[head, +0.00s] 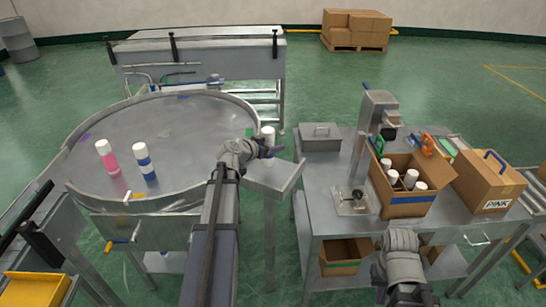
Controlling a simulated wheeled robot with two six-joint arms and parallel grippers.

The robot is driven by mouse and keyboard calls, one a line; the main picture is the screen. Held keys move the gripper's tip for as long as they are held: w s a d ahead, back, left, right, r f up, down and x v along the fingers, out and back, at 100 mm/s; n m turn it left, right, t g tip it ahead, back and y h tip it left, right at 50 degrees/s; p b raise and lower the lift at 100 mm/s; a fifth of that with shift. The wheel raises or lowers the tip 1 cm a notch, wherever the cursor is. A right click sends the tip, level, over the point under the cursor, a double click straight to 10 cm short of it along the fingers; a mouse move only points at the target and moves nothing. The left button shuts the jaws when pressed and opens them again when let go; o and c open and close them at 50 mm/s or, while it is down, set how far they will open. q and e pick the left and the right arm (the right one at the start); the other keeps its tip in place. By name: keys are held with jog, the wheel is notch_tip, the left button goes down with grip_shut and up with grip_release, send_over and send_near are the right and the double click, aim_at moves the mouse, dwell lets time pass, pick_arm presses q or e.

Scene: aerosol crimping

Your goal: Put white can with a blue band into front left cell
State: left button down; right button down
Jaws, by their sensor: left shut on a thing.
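My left gripper (268,152) is shut on a white can (268,134), held upright between the round table and the right-hand bench. Only the can's white upper part shows clearly; I cannot make out a band behind the fingers. An open cardboard box (408,207) with a blue stripe stands on the bench, with several white-topped cans in it. Its cell walls are too small to tell apart. Another white can with a blue band (145,161) stands on the round table. My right gripper (405,292) is low at the bottom edge, in front of the bench; its fingers are unclear.
A white can with a pink band (108,157) stands on the round table (190,135). A crimping press (377,120), a grey metal box (320,138) and a closed box marked PINK (488,182) stand on the bench (325,205). The bench's front left is clear.

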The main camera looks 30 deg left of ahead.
pick_arm(q)
jog(key=shift+f+b, duration=1.5)
jog(key=shift+f, duration=0.3)
jog(key=shift+f, duration=0.1)
jog(key=shift+c, duration=1.2)
grip_release()
jog(key=shift+s+r, duration=0.1)
jog(key=shift+r, duration=0.2)
jog(key=p+v, duration=0.4)
jog(key=v, duration=0.7)
jog(key=shift+s+p, duration=0.35)
jog(key=shift+r, duration=0.1)
